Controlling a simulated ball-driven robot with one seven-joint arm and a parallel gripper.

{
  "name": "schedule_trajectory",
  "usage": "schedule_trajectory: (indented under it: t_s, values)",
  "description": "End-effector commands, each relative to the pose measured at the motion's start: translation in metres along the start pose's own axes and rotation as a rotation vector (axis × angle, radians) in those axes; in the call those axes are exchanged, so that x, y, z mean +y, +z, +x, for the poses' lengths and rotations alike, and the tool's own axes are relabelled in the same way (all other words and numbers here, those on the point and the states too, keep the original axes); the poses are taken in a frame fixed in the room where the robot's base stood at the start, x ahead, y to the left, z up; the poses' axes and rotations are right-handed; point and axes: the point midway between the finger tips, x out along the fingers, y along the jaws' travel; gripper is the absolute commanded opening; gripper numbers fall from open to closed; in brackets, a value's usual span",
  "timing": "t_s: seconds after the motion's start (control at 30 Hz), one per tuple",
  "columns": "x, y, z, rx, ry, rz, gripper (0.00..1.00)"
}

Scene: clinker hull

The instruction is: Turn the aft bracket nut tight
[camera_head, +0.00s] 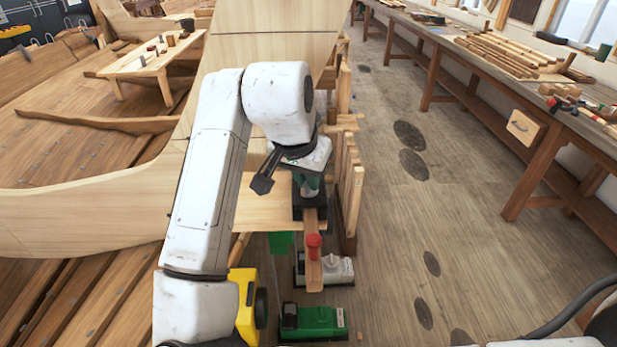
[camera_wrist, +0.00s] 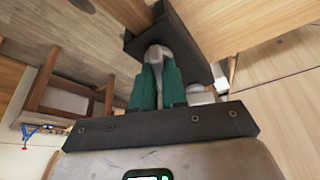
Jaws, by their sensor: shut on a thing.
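My gripper (camera_wrist: 159,90) has two green fingers, closed on a grey metal piece (camera_wrist: 156,56) with a rounded end, which I take to be the aft bracket nut. The fingers stand on either side of it. The nut lies against a black bracket (camera_wrist: 187,45). A second small grey fitting (camera_wrist: 200,94) shows just right of the fingers. In the head view my gripper (camera_head: 308,190) points down onto the black bracket (camera_head: 311,212) by the hull's end; the nut is hidden there.
A wooden strip (camera_head: 313,272) with a red knob (camera_head: 314,243) runs toward me from the bracket. A green case (camera_head: 315,320), a grey-white case (camera_head: 340,270) and a yellow object (camera_head: 245,305) are near. Upright boards (camera_head: 352,190) stand close right. The floor beyond is clear.

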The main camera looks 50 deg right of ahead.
Motion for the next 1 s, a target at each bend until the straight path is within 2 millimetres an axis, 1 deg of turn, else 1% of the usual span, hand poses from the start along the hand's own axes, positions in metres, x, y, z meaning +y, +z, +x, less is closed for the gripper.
schedule_trajectory:
  t_s: [0.3,0.73,0.77,1.0]
  values:
    - [-0.0015,-0.0006,-0.0008,0.002,0.033,0.083,0.00]
    - [-0.0018,-0.0006,-0.0011,0.002,0.036,0.093,0.00]
    - [-0.0018,-0.0006,-0.0011,0.002,0.036,0.092,0.14]
    - [-0.0014,-0.0004,-0.0006,0.001,0.037,0.093,0.37]
